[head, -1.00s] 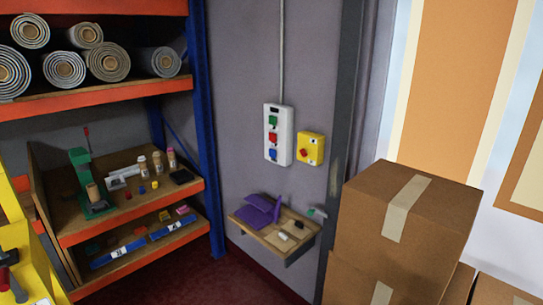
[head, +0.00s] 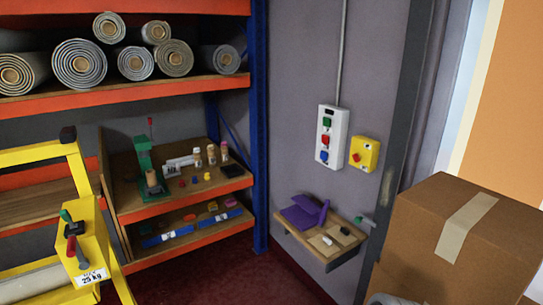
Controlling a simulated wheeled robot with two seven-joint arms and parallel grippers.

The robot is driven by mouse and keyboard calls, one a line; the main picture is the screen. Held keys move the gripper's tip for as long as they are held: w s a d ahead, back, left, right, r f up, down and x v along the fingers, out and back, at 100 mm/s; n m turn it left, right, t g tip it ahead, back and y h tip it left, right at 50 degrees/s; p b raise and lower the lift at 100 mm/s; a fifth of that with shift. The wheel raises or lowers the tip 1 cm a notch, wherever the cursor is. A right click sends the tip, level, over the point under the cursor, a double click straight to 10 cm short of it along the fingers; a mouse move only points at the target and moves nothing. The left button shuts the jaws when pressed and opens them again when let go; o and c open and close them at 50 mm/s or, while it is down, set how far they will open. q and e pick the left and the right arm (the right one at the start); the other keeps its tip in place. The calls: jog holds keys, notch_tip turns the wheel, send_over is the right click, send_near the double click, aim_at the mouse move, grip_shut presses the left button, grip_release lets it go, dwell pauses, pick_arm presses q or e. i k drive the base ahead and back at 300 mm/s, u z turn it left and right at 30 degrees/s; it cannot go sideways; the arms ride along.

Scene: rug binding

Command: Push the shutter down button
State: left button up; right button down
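A white control box (head: 340,137) is fixed upright on the grey wall, right of the blue shelf post. It carries a green button (head: 327,121) at the top, a red button (head: 325,139) in the middle and a blue button (head: 323,155) at the bottom. Any markings on them are too small to read, so I cannot tell which is shutter down. A yellow box (head: 369,147) with a red knob is beside it on the right. Neither gripper shows. A pale grey rounded shape at the bottom edge may be part of my arm.
A small wall shelf (head: 290,232) with purple pieces juts out below the control box. Dark red floor between is clear.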

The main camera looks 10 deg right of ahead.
aim_at(324, 155)
jog(key=u, duration=0.3)
jog(key=i, duration=2.3)
jog(key=z, duration=1.35)
